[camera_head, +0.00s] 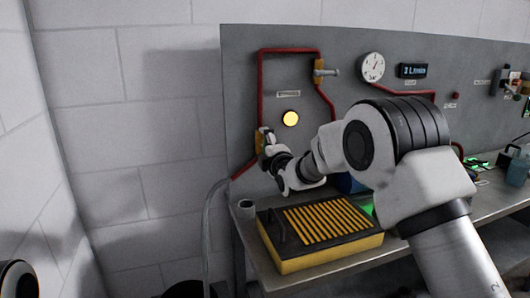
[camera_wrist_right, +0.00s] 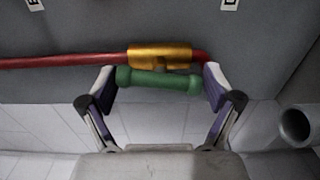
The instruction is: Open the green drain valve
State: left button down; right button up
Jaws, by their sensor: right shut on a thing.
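The green valve handle (camera_wrist_right: 158,80) is a short bar with rounded ends, set across a brass valve body (camera_wrist_right: 160,54) on a red pipe in the right wrist view. My right gripper (camera_wrist_right: 159,86) has one finger at each end of the bar and is shut on it lengthwise. In the head view the right gripper (camera_head: 269,147) is at the brass valve on the lower left of the grey panel. The handle is hidden there by the gripper. My left gripper is not in view.
A yellow tray with a slatted top (camera_head: 318,262) stands on the bench below the right arm. A small grey cup (camera_head: 245,208) stands at the bench's left end. A lit yellow lamp (camera_head: 291,118), a gauge (camera_head: 372,66) and another valve (camera_head: 320,72) are on the panel.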

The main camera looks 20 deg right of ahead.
jog(key=shift+r+n+b, duration=0.1)
jog(key=shift+n+b, duration=0.25)
jog(key=shift+n, duration=0.65)
jog(key=o, duration=0.7)
jog(key=shift+o, duration=0.9)
jog(key=shift+w+d, duration=0.1)
jog(key=s, duration=1.2)
jog(key=shift+d, duration=0.2)
